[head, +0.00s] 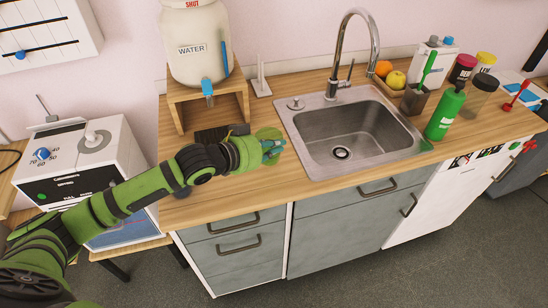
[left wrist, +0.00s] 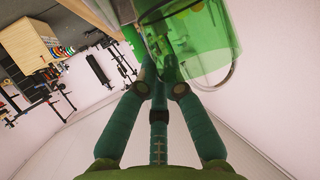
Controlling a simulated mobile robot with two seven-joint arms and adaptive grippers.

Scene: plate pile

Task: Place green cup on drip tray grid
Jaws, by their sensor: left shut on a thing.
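My left gripper (head: 272,151) reaches over the counter, left of the sink. It is shut on the green cup (head: 268,133), which shows only partly behind the fingers. In the left wrist view the cup (left wrist: 205,45) is clear green and see-through, and the fingers (left wrist: 160,72) meet at its wall. A dark, flat piece that looks like the drip tray grid (head: 212,134) lies on the counter in front of the dispenser stand. My forearm hides part of it, and the cup is to its right. My right gripper is not in view.
The water dispenser (head: 196,48) stands on a wooden stand (head: 174,98) with its blue tap above the dark piece. The sink (head: 352,139) is right of my gripper. A green bottle (head: 445,116), jars and fruit stand beyond it. The counter's front left is clear.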

